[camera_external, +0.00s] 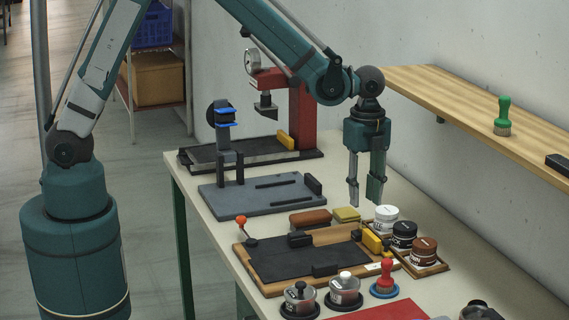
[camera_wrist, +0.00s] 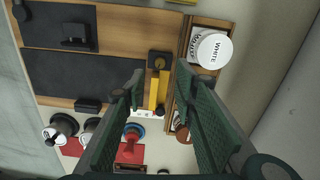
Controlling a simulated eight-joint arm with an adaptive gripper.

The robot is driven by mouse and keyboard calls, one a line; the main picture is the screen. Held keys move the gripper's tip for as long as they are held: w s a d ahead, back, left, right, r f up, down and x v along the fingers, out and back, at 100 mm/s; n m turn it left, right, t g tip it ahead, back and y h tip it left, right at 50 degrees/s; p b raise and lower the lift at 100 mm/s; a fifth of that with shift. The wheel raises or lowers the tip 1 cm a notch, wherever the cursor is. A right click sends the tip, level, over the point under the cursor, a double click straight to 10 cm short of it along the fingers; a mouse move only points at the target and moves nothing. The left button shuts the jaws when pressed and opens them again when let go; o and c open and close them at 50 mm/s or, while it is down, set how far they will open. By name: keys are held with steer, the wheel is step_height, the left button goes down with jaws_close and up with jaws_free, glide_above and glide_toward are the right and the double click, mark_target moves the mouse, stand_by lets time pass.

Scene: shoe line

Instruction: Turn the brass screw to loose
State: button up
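My gripper (camera_external: 364,197) hangs pointing down above the table, its two fingers apart with nothing between them. In the wrist view my gripper (camera_wrist: 160,82) shows the same open gap. Below it is the wooden fixture board (camera_external: 257,283) with a dark pad. A yellow part (camera_external: 371,241) stands at the board's right side, beside a black block. In the wrist view this yellow part (camera_wrist: 154,92) appears between the fingertips, with a black block (camera_wrist: 160,61) at its end. I cannot clearly tell a screw head; the yellow part is the only brass-coloured piece at this spot.
A tray with white (camera_external: 386,217), black (camera_external: 404,235) and brown (camera_external: 424,251) jars stands right of the board. A red-handled stamp (camera_external: 385,278) and glass jars stand in front. A red press (camera_external: 302,112) stands behind. A shelf (camera_external: 470,105) runs along the wall.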

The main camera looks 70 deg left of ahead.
mark_target(362, 226)
steer(key=shift+f, duration=0.1)
steer(key=shift+f, duration=3.85)
steer(key=c, duration=0.9)
